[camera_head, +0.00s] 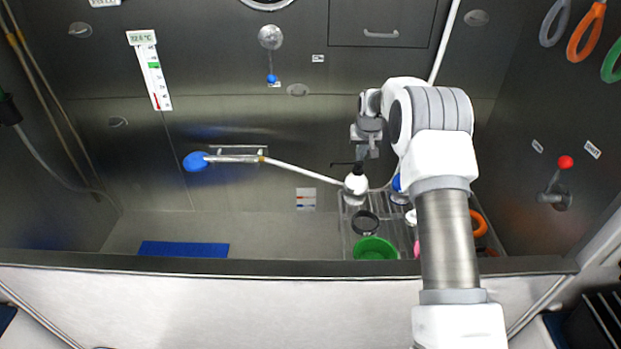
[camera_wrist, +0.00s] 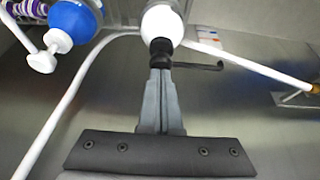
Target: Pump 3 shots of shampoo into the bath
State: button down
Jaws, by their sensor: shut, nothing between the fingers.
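A white bottle with a black pump head (camera_head: 356,184) stands on the rack at the right of the bath (camera_head: 265,235). It also shows in the wrist view (camera_wrist: 162,24), with its black spout pointing right. No label is readable, so I cannot tell whether it is the shampoo. My gripper (camera_head: 362,153) is shut and empty, pointing down over this pump. In the wrist view the closed fingertips (camera_wrist: 160,66) are at the black pump head, touching or very nearly so. A blue bottle with a white pump (camera_wrist: 65,28) stands beside it, partly hidden by my arm in the head view.
The wire rack (camera_head: 346,225) also holds a black ring-shaped item (camera_head: 365,223), a green bowl (camera_head: 376,248) and an orange ring (camera_head: 479,223). A hose (camera_head: 305,173) with a blue-headed sprayer (camera_head: 196,161) runs leftward. A blue mat (camera_head: 184,249) lies in the bath, otherwise clear on the left.

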jog(key=shift+r+p, duration=0.65)
jog(key=shift+r, duration=0.6)
jog(key=shift+f, duration=0.1)
jog(key=shift+f+b, duration=0.95)
jog(key=shift+f, duration=0.4)
jog(key=shift+r+p, duration=0.7)
jog(key=shift+r, duration=0.75)
jog(key=shift+r, duration=0.1)
jog(key=shift+r+p, duration=1.65)
jog(key=shift+r, duration=1.3)
